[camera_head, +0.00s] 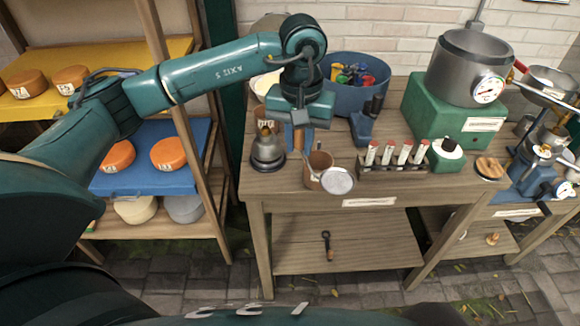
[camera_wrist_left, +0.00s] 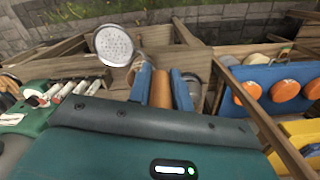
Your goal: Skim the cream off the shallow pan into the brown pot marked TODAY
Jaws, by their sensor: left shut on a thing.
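My left gripper (camera_head: 298,148) points down over the wooden table, its blue fingers shut on an upright brown handle (camera_wrist_left: 160,88). A perforated skimmer disc (camera_head: 337,180) lies just right of the fingers, at the front of a brown cup (camera_head: 319,160); it also shows in the left wrist view (camera_wrist_left: 113,45). Whether handle and disc join is hidden. Behind the gripper, a brown pot (camera_head: 262,113) bears a label too small to read. A pale, wide vessel (camera_head: 264,84), perhaps the shallow pan, is mostly hidden behind my wrist. My right gripper is not in view.
A metal lamp-like vessel (camera_head: 268,150) stands left of the fingers. A rack of red-capped tubes (camera_head: 394,167) stands to the right, and a blue tub (camera_head: 355,97) behind. A shelf with orange cheeses (camera_head: 168,153) is at left. The table's front edge is close.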

